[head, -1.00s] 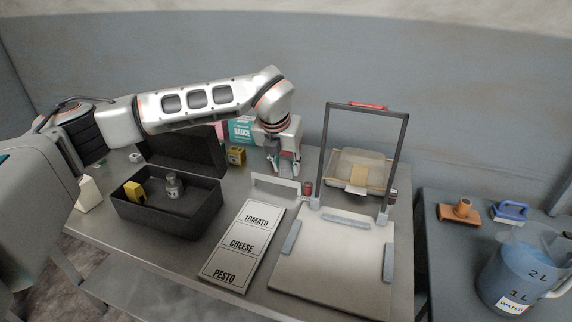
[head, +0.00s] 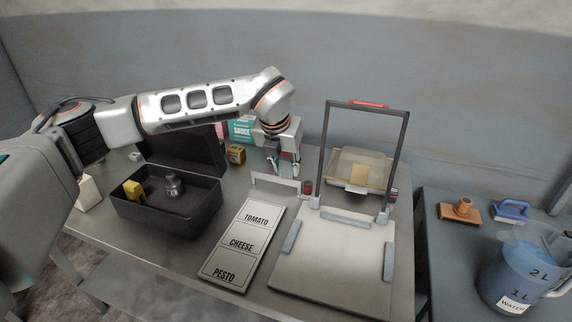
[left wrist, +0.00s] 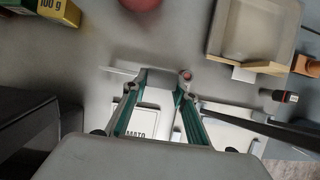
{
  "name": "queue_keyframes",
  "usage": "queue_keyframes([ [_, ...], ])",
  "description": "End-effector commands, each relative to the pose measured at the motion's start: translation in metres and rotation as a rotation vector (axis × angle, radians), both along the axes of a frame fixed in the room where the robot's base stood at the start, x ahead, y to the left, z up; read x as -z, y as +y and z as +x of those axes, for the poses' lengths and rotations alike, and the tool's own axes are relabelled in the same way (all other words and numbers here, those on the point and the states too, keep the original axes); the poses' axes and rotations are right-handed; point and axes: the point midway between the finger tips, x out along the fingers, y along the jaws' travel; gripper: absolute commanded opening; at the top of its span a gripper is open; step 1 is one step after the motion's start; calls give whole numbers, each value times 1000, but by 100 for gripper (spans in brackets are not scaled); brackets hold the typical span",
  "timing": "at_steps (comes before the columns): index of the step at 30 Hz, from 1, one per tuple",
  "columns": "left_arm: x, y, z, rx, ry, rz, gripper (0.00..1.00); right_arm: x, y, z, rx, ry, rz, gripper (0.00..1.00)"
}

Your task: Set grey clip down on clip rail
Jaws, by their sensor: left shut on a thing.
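My left gripper (head: 284,168) points down over the back of the steel table, behind a pale grey bar with short upright ends, which looks like the clip rail (head: 275,182). In the left wrist view the two green-lined fingers (left wrist: 160,98) are close to a pale grey piece (left wrist: 158,82) between them, which looks like the grey clip. Its outline blends with the pale bar, so I cannot tell whether it touches the rail. In the head view the clip is mostly hidden by the fingers. My right gripper is out of view.
A red-topped knob (head: 307,187) stands close to the bar's right end. The hinged black frame (head: 366,108) and white board (head: 335,260) are to the right. The label card (head: 243,243) lies in front, the open black box (head: 165,215) to the left. A tan tray (head: 362,166) is behind.

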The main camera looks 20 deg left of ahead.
Motion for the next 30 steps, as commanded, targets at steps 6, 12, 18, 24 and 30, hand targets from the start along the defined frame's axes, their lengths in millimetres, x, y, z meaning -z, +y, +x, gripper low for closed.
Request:
queue_keyframes([
  [6,6,0,0,0,0,0,13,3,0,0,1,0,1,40],
  [12,11,0,0,0,0,0,13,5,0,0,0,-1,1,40],
  [18,15,0,0,0,0,0,13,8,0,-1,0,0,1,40],
  [24,19,0,0,1,0,0,13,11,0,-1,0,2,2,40],
  [30,24,0,0,1,0,0,30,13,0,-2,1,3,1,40],
])
